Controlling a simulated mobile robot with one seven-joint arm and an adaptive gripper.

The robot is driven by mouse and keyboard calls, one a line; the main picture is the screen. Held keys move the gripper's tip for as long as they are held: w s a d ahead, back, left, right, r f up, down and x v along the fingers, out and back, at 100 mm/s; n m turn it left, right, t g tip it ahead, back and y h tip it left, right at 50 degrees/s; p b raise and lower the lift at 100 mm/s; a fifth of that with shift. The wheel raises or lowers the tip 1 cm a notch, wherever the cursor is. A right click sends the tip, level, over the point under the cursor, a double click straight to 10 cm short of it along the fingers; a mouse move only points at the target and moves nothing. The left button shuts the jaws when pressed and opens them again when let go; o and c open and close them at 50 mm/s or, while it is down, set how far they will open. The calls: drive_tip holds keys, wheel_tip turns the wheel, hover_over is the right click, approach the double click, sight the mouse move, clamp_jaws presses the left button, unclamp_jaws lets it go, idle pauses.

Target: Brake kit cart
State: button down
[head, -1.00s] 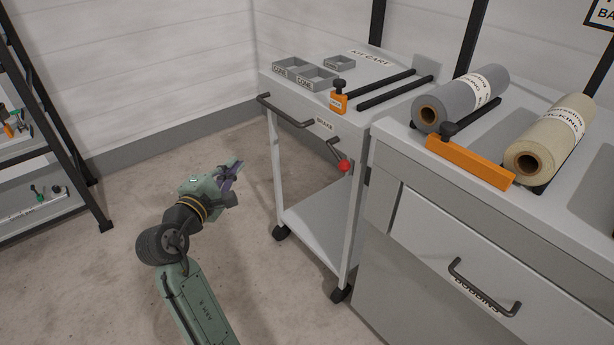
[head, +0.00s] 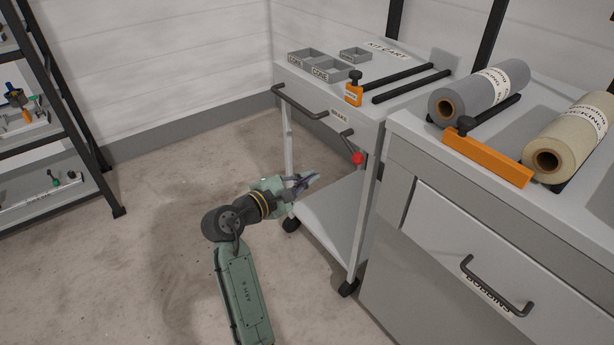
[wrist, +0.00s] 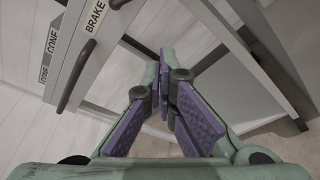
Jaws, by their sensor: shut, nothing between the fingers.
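The white kit cart (head: 408,60) stands against the back wall, with a BRAKE label (head: 340,115) on its front edge. Below the label hangs the brake lever, a short dark rod ending in a red knob (head: 358,158). My gripper (head: 312,179) is in front of the cart, left of and a little below the red knob in the head view, apart from it and empty. In the wrist view the purple-padded fingers (wrist: 175,98) are shut. The BRAKE label (wrist: 96,16) shows at the upper left there, but the red knob is not visible.
A dark push handle (head: 300,101) juts from the cart's front left. Small grey trays (head: 331,68) and an orange clamp (head: 353,94) are on top. A drawer cabinet (head: 440,205) with fabric rolls stands close on the right. Floor at left is free; a shelf rack (head: 62,95) stands beyond.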

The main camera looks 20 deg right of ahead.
drive_tip(key=w+d+r+p, duration=0.1)
drive_tip(key=d+p, duration=0.1)
drive_tip(key=d, duration=0.6)
drive_tip(key=shift+d, duration=0.25)
drive_tip(key=shift+r+p, duration=0.25)
drive_tip(key=shift+p, duration=0.1)
drive_tip(key=shift+s+n, duration=0.1)
drive_tip(key=shift+n, duration=0.2)
